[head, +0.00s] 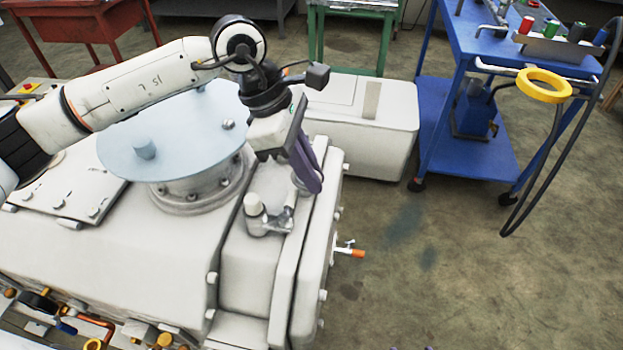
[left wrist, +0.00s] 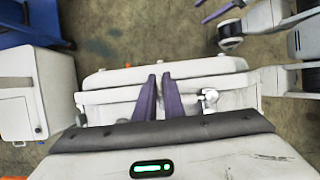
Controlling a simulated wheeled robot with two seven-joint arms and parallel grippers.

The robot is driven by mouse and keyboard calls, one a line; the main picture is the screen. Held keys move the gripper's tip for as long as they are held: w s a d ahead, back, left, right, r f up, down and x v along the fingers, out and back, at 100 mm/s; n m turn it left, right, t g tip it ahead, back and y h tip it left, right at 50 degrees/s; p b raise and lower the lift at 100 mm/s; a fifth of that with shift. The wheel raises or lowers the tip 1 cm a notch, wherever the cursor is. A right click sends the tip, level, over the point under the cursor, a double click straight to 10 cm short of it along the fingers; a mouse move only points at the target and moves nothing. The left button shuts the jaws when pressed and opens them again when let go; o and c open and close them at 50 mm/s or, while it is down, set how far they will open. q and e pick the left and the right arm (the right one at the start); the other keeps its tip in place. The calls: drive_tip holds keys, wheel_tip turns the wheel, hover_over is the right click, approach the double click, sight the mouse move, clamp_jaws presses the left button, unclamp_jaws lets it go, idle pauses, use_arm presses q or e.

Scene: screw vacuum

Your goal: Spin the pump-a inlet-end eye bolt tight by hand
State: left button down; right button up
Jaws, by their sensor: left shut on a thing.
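The inlet-end eye bolt is on the end part of the pale grey pump (head: 235,265), and my gripper mostly hides it. Only a small grey round part (head: 298,184) shows at the fingertips in the head view. My left gripper (head: 308,172) points down over this end with its purple fingers close together, shut on the eye bolt. In the left wrist view the left fingers (left wrist: 160,95) reach down to the pale pump top, and the bolt's ring cannot be made out. My right gripper (left wrist: 215,12) shows at the top of the left wrist view, its purple fingers apart and empty.
A grey valve fitting (head: 265,215) stands close to the left gripper. A round blue-grey cover plate (head: 175,130) lies behind it on the pump. A blue cart (head: 465,140) with a yellow ring (head: 543,86) is at the right. Bare floor (head: 450,270) lies right of the pump.

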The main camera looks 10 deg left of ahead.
use_arm(q)
drive_tip(key=c, duration=1.8)
unclamp_jaws()
drive_tip(key=shift+c, duration=0.2)
drive_tip(key=shift+r, duration=0.1)
drive_tip(key=v, duration=1)
drive_tip(key=shift+b, duration=0.35)
drive_tip(key=shift+a, duration=0.15)
